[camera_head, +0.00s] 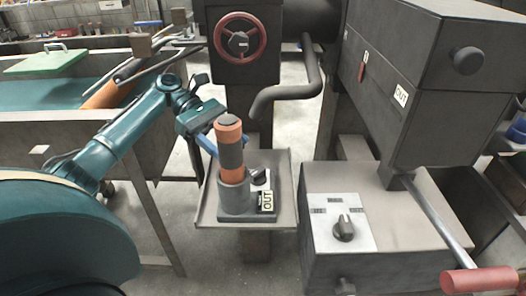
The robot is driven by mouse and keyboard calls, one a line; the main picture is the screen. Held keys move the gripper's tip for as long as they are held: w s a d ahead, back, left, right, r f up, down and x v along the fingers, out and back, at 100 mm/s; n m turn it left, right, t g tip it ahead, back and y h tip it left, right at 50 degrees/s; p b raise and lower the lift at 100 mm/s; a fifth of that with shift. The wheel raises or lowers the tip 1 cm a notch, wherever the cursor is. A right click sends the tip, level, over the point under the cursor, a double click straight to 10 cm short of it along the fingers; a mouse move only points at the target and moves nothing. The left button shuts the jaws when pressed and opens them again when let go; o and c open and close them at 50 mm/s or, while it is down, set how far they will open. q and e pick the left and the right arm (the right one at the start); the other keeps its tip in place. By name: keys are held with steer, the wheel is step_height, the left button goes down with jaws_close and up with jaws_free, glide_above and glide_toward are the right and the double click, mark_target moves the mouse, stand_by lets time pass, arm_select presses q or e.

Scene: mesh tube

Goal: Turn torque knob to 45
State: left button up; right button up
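A dark knob (345,229) sits on a light panel (323,213) on top of the grey machine box at the lower right. A smaller knob (259,177) is on a dark fixture (247,213) on the tray. I cannot tell which is the torque knob, and scale markings are too small to read. An orange tube with a dark mesh band (230,157) stands upright in the fixture's grey cup. My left gripper (207,143) is at the tube's upper left; its blue finger part partly passes behind the tube, so its opening is unclear. My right gripper is not in view.
A shallow metal tray (286,210) holds the fixture. A red handwheel (240,38) and bent dark pipe (290,95) are behind it. A lever with red grip (483,280) juts out at lower right. Space above the light panel is clear.

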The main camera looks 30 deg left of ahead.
mark_target(256, 170)
arm_select(q)
steer(key=x, duration=0.7)
steer(key=shift+s+d+f+b, duration=0.1)
steer(key=shift+s+d+b, duration=0.1)
steer(key=shift+b, duration=0.15)
steer(key=shift+c, duration=0.4)
